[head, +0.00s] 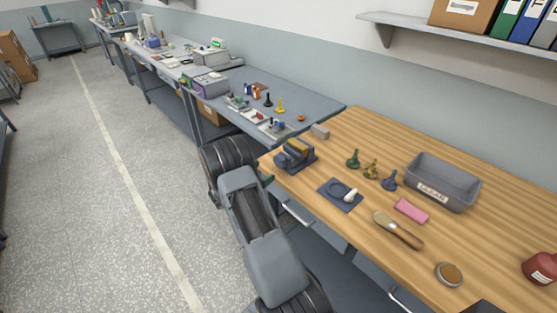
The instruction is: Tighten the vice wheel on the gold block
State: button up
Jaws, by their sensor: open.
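A dark blue-grey vice (306,163) stands near the left end of the wooden bench, close to its front edge. A gold block (299,145) shows at the top of the vice, between its jaws. Whether the jaws touch the block is too small to tell. The round dark part on the vice's front left side looks like its wheel (281,158). My arm rises from the bottom of the head view to just left of the vice.
On the wooden bench (490,255) are a blue mat (331,194) with a white-handled tool, green, gold and blue pieces, a grey bin (465,193), a pink block (411,211), a brush (398,230), a round tin (449,273) and a red bottle (541,268). A small grey block (320,131) lies behind the vice.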

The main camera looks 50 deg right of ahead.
aim_at(277, 163)
jog(key=d, duration=0.2)
jog(key=d+p, duration=0.1)
jog(key=d, duration=0.5)
jog(key=shift+s+d+p, duration=0.25)
jog(key=shift+s+p, duration=0.05)
jog(key=shift+p, duration=0.1)
jog(key=shift+c, duration=0.2)
jog(key=c, duration=0.9)
jog(key=shift+f+m+b, duration=0.2)
jog(key=shift+m+b, duration=0.1)
jog(key=shift+b, duration=0.4)
jog(key=m+b, duration=0.1)
jog(key=b, duration=0.2)
jog(key=shift+f+m+b, duration=0.15)
jog(key=shift+m+b, duration=0.15)
jog(key=shift+m, duration=0.1)
jog(key=m+b, duration=0.2)
jog(key=b, duration=0.2)
jog(key=shift+o, duration=0.2)
jog(key=shift+r+m+b, duration=0.25)
jog(key=shift+m+b, duration=0.35)
jog(key=shift+b, duration=0.15)
jog(key=shift+r, duration=0.15)
